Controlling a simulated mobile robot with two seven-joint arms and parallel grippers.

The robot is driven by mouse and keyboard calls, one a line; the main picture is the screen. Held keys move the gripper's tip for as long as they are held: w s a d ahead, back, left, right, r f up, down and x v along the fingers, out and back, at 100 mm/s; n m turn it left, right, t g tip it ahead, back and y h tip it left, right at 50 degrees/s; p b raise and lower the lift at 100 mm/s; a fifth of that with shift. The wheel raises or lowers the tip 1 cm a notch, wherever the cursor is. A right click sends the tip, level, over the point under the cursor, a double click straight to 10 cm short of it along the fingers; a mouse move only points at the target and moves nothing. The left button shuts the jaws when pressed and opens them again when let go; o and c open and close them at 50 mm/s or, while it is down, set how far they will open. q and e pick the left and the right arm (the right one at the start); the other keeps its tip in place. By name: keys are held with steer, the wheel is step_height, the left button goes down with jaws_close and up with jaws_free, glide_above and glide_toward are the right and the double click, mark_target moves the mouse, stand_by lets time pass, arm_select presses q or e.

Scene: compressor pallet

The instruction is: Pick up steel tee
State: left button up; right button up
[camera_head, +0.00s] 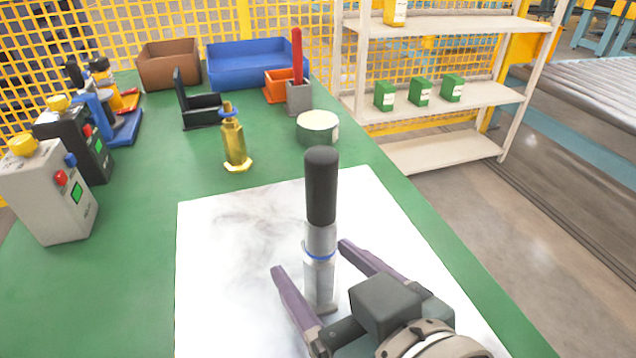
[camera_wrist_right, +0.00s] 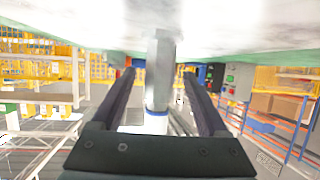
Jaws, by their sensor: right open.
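The only steel piece I see that may be the steel tee (camera_head: 320,280) stands upright on the white mat (camera_head: 230,290). It is a silver cylinder with a blue ring and a long black upper part; no tee branch is clear. My right gripper (camera_head: 310,257) is open, its two purple fingers on either side of the silver part. In the right wrist view the silver cylinder (camera_wrist_right: 161,60) stands between the open fingers (camera_wrist_right: 158,74), with gaps at both sides. The wrist picture is upside down, with the mat at the top. My left gripper is not in view.
A brass fitting (camera_head: 234,145) and a round green tin (camera_head: 318,128) stand behind the mat. Grey and black control boxes (camera_head: 48,195) line the left. Bins (camera_head: 262,65) and a black holder (camera_head: 200,110) are at the back. A shelf (camera_head: 445,100) stands beyond the table's right edge.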

steer(key=shift+w+a+f, duration=0.15)
steer(key=shift+w, duration=0.25)
steer(key=shift+c, duration=0.2)
jaws_close()
stand_by(1.0)
